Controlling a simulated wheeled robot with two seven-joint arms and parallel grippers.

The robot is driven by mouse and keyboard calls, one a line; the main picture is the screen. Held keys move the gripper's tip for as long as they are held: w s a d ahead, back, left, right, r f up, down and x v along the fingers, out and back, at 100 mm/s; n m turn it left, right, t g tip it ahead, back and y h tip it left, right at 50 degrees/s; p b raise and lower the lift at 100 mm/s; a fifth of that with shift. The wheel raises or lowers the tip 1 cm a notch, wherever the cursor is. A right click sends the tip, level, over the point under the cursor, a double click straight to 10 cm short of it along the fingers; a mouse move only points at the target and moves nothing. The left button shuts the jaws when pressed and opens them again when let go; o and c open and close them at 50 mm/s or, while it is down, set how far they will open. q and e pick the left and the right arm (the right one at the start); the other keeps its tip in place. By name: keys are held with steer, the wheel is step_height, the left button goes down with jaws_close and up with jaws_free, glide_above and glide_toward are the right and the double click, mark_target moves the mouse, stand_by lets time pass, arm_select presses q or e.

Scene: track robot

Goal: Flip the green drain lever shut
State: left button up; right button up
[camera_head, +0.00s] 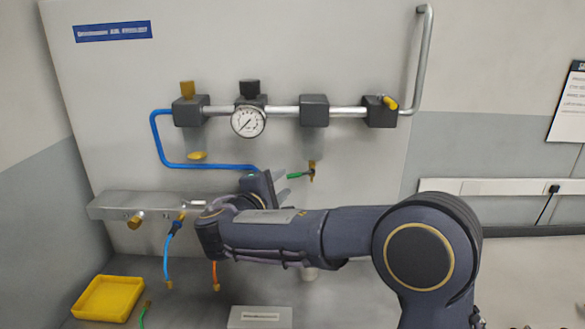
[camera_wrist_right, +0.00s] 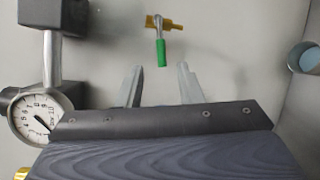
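The green drain lever (camera_head: 295,175) sticks out to the left from a small brass valve (camera_head: 312,172) below the pipe. In the right wrist view the green lever (camera_wrist_right: 161,53) points down toward my fingers from the brass fitting (camera_wrist_right: 166,23). My right gripper (camera_wrist_right: 160,85) is open and empty, its two fingers spread to either side of the lever's line. The lever's end shows just beyond the fingertips, with no contact visible. In the head view the right gripper (camera_head: 258,186) is left of the lever, its fingers mostly hidden. My left gripper is not in view.
A pressure gauge (camera_head: 248,121) and dark blocks sit on the pipe above. A blue tube (camera_head: 190,165) runs left of my gripper. A metal manifold (camera_head: 120,206) with hanging hoses and a yellow tray (camera_head: 107,298) are at lower left. The panel right of the valve is clear.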

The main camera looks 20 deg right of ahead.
mark_target(293, 177)
steer(key=p+x, duration=0.2)
steer(key=x, duration=0.5)
steer(key=shift+s, duration=0.15)
jaws_close()
